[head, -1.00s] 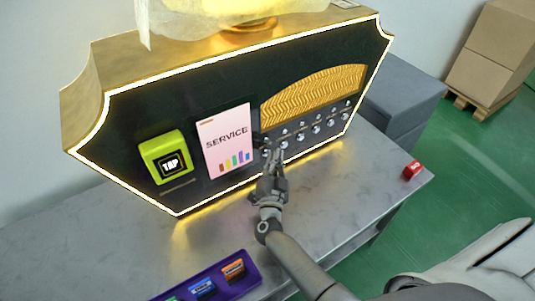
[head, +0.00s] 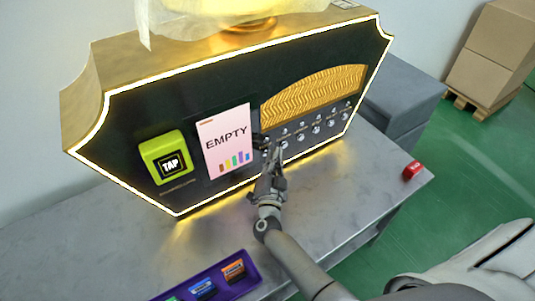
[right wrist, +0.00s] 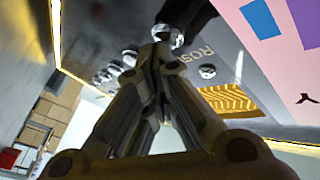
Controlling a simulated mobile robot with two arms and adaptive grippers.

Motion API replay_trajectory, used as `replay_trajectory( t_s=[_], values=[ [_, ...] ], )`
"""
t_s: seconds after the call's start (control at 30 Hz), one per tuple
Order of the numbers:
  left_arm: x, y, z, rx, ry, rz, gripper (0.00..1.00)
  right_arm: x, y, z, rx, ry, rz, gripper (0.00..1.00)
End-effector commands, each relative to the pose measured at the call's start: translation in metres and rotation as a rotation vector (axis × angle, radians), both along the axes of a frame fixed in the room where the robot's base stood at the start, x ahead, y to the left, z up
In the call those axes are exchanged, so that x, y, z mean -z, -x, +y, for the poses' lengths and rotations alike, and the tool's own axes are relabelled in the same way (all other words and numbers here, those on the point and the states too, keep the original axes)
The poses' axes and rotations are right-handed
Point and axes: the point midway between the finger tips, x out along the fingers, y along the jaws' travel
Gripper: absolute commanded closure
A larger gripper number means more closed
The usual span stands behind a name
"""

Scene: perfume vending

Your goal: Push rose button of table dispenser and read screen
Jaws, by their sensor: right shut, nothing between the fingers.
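The table dispenser (head: 115,125) is a black and gold panel with a lit border on the table. Its pink screen (head: 225,142) reads "EMPTY" above small coloured bars; part of it also shows in the right wrist view (right wrist: 288,75). Round metal buttons (head: 316,129) run in rows right of the screen. My right gripper (head: 273,150) is shut and empty at the leftmost buttons. In the right wrist view its fingertips (right wrist: 158,48) are at a round metal piece beside partly visible lettering "ROS" (right wrist: 199,52); I cannot tell whether they touch. My left gripper is out of view.
A yellow-green "TAP" reader (head: 163,146) is left of the screen. A purple tray (head: 240,284) with coloured cards lies at the table's front. Cardboard boxes (head: 490,60) stand on a pallet behind.

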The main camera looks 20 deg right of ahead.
Motion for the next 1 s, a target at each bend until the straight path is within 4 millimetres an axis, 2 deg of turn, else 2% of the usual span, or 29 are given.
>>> replay_trajectory(
  t_s=[0.3,0.67,1.0],
  values=[
    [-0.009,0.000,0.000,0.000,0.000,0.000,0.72,0.000,0.015,-0.002,0.000,0.001,0.002,1.00],
    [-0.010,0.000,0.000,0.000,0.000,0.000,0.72,0.000,0.018,-0.003,0.000,0.000,0.002,1.00],
    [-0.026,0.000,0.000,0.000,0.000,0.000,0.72,-0.001,0.051,-0.007,0.000,0.001,0.002,1.00]
  ],
)
